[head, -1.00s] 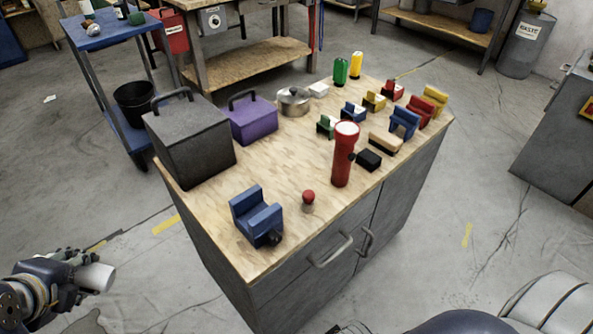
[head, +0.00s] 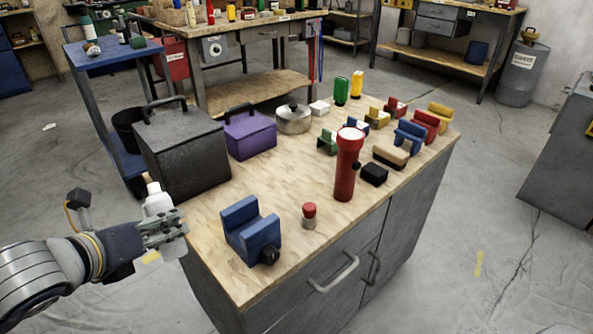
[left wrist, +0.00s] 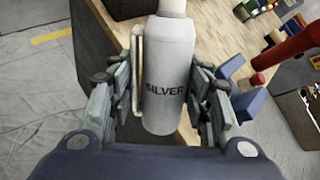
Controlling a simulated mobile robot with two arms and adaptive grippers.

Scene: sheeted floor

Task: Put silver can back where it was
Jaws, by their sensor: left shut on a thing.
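The silver can (head: 158,203) is a pale grey bottle-shaped can with a lighter cap, marked "SILVER" in the left wrist view (left wrist: 168,75). My left gripper (head: 163,228) is shut around its body and holds it upright, at the left edge of the wooden workbench top (head: 205,225). In the left wrist view the fingers (left wrist: 165,100) sit on both sides of the can. Whether the can touches the bench cannot be told. My right gripper is not in view.
A dark grey box (head: 185,155) stands just behind the can, and a blue vise-like block (head: 250,232) stands to its right. A small red-capped item (head: 309,215) and a red flashlight (head: 346,170) stand farther right. Bare wood lies between the grey box and the blue block.

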